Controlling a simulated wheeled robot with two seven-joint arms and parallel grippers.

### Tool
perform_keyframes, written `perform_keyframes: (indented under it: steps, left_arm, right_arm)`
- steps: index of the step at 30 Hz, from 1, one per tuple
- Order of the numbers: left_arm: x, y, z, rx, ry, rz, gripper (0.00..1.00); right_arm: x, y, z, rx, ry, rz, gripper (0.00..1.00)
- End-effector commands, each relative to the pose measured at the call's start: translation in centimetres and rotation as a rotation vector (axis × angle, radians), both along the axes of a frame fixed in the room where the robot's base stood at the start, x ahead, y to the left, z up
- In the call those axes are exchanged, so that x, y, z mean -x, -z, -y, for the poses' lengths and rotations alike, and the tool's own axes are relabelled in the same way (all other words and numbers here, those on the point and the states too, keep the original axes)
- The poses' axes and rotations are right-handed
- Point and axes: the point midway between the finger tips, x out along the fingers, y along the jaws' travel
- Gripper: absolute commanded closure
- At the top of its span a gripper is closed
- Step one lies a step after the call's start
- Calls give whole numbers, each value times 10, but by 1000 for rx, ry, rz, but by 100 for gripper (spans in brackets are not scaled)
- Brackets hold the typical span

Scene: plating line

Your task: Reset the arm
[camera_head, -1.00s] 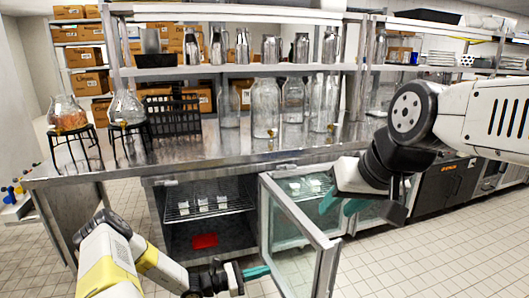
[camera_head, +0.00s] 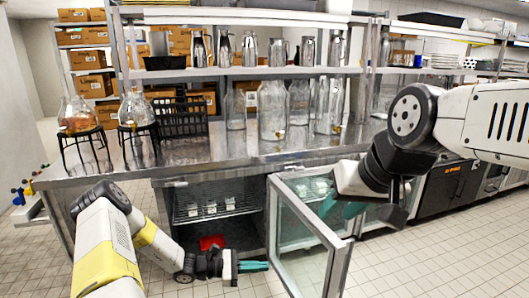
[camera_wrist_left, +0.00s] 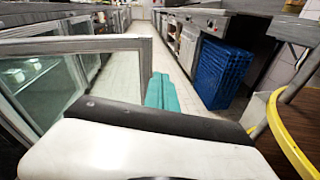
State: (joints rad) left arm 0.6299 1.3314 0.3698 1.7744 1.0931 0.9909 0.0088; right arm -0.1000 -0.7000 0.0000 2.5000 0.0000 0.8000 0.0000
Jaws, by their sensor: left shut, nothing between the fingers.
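My left gripper (camera_head: 254,266) is low in front of the counter, beside the open glass door (camera_head: 303,235) of the under-counter cooler. Its teal fingers are together and empty; they also show in the left wrist view (camera_wrist_left: 163,95), pointing along the aisle with the door frame just to their left. My right gripper (camera_head: 340,208) is at the right, in front of the upper part of the glass door. Its teal fingers are partly hidden by its own dark wrist, and I cannot tell whether they are open.
The cooler (camera_head: 215,207) holds small white items on a wire shelf and a red item (camera_head: 211,242) below. Glass jars (camera_head: 271,110) and flasks on stands (camera_head: 136,112) stand on the steel counter (camera_head: 190,160). Blue stacked crates (camera_wrist_left: 222,73) stand right in the wrist view. Tiled floor is free in front.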

Motion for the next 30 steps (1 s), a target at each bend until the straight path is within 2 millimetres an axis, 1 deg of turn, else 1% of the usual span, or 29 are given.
perform_keyframes:
  steps: [1,5,8,12,14,18,23,24,30]
  left_arm:
    - [1,-10,-1,-28,29,27,100]
    - [6,-34,-6,-110,112,101,100]
    - [12,-60,-11,-196,195,178,100]
    - [27,-106,-21,-350,336,315,100]
    - [34,-125,-25,-418,394,376,100]
    - [53,-171,-37,-573,516,516,100]
    - [77,-222,-51,-750,632,678,100]
    - [84,-234,-54,-793,658,718,100]
    - [120,-293,-74,-1007,760,921,100]
  right_arm:
    - [0,0,0,0,0,0,64]
    - [0,0,0,0,0,0,64]
    - [0,0,0,0,0,0,64]
    - [0,0,0,0,0,0,64]
    - [0,0,0,0,0,0,64]
    - [0,0,0,0,0,0,64]
    - [0,0,0,0,0,0,64]
    - [0,0,0,0,0,0,64]
    - [0,0,0,0,0,0,64]
